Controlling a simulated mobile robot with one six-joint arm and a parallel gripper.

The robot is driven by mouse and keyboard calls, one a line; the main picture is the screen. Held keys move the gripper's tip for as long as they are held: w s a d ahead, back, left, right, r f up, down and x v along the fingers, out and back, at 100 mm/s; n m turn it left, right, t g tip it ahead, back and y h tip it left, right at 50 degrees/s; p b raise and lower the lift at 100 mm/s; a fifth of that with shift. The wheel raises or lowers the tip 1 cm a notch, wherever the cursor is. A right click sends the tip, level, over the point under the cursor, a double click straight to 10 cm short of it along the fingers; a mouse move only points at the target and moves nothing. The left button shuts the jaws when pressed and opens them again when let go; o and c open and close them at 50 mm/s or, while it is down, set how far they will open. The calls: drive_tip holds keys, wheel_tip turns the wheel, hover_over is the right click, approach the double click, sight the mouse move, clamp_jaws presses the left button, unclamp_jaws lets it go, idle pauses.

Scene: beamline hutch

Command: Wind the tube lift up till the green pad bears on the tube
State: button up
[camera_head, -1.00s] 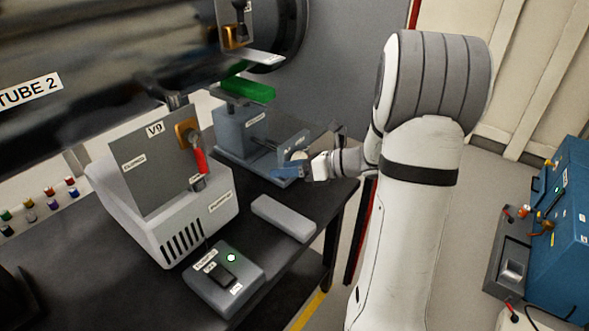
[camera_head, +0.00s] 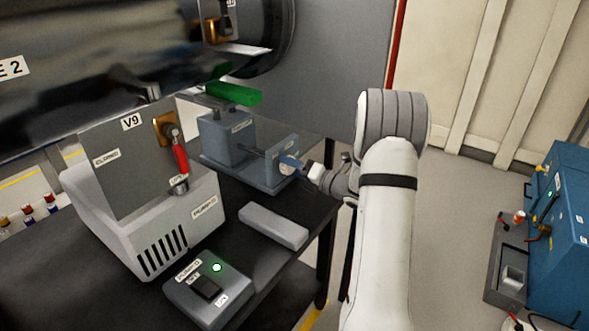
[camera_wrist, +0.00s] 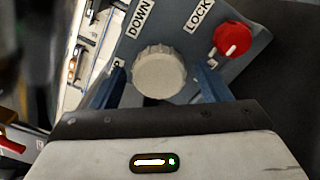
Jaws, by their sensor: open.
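The tube lift (camera_head: 222,143) is a grey-blue unit on the bench, with a green pad (camera_head: 236,94) on top. The dark, shiny tube (camera_head: 100,75) is above; I cannot tell whether the pad touches it. In the wrist view a pale ridged knob (camera_wrist: 158,72) sits on the lift's front panel, near a "DOWN" label. A red lock knob (camera_wrist: 232,40) is to its right, by "LOCK". My gripper (camera_wrist: 161,82) is open, its blue fingers on either side of the pale knob; contact is unclear. In the head view my gripper (camera_head: 291,162) is at the lift's front plate.
A pale pump box (camera_head: 150,225) with valve panel V9 (camera_head: 128,165) stands left of the lift. A grey block (camera_head: 273,226) and a switch box (camera_head: 208,292) with a green light lie in front. Blue equipment (camera_head: 560,230) stands at the right. Floor is clear behind my arm.

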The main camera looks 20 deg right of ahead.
drive_tip(key=shift+w+a, duration=0.1)
drive_tip(key=shift+w, duration=0.05)
drive_tip(key=shift+c, duration=0.3)
drive_tip(key=c, duration=0.9)
